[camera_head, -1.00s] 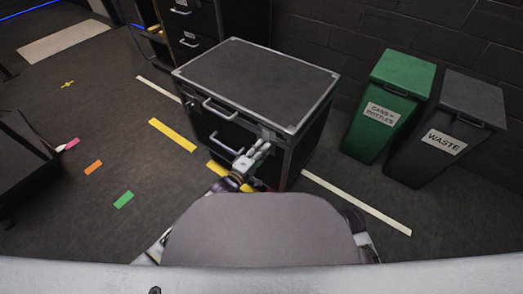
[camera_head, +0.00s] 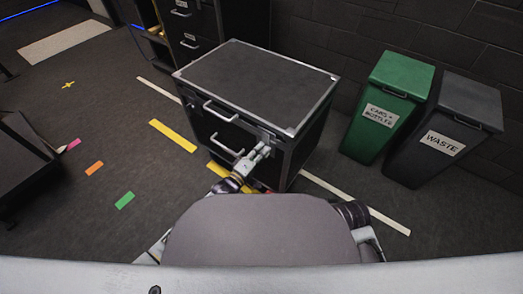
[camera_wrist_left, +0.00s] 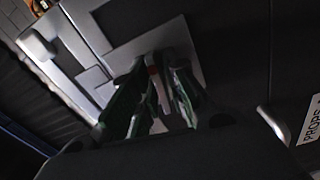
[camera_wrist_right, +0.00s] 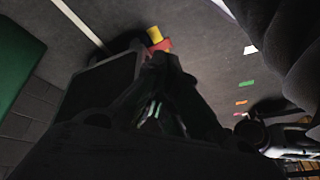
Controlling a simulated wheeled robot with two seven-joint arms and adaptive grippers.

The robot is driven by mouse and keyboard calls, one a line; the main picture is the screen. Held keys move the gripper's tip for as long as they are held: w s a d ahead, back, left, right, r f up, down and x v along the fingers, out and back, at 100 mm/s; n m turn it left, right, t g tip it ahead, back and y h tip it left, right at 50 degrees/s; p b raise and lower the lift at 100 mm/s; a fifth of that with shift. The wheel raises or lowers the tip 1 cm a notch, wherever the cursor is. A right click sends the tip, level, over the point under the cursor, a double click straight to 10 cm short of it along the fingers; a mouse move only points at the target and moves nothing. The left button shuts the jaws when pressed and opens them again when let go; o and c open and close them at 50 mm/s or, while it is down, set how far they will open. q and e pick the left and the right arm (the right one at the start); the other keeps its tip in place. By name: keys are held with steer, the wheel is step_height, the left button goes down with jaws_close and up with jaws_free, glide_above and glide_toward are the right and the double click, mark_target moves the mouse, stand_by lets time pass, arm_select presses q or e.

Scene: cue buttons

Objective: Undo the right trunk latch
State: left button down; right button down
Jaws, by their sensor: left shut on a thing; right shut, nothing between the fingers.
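The black trunk (camera_head: 255,80) with silver edges stands on the floor, its lid down. My left gripper (camera_head: 264,150) is at the upper right part of the trunk's front. In the left wrist view, its fingers (camera_wrist_left: 165,75) are shut on a narrow part in front of a grey metal latch plate (camera_wrist_left: 185,45). This is the right trunk latch, mostly hidden by the fingers. My right gripper (camera_wrist_right: 162,62) is shut and empty, away from the latch. In the head view the right gripper itself is hidden.
Two silver handles (camera_head: 220,112) are on the trunk's front. A green bin (camera_head: 385,110) and a dark waste bin (camera_head: 445,130) stand to the right. A black drawer cabinet (camera_head: 190,30) is behind. Yellow tape (camera_head: 172,135) and small coloured strips mark the open floor at left.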

arm_select(q)
steer(key=shift+m+p, duration=0.65)
steer(key=shift+m, duration=0.65)
steer(key=m+p, duration=0.2)
steer(key=m, duration=0.1)
steer(key=m+p, duration=0.1)
steer(key=m, duration=0.3)
steer(key=shift+p, duration=0.35)
steer(key=shift+m+p, duration=0.4)
steer(key=shift+m, duration=0.8)
steer(key=m, duration=0.3)
steer(key=shift+p, duration=0.4)
steer(key=shift+m, duration=0.8)
arm_select(e)
steer(key=shift+s+d+f+g+h, duration=0.25)
steer(key=shift+d+f+g, duration=0.15)
steer(key=shift+f, duration=0.4)
steer(key=shift+s+d+f+g+h, duration=0.2)
steer(key=shift+d+f+g, duration=0.2)
steer(key=shift+f, duration=0.35)
steer(key=shift+s+d+f+g+h, duration=0.25)
steer(key=shift+d+f, duration=0.25)
steer(key=shift+f, duration=0.3)
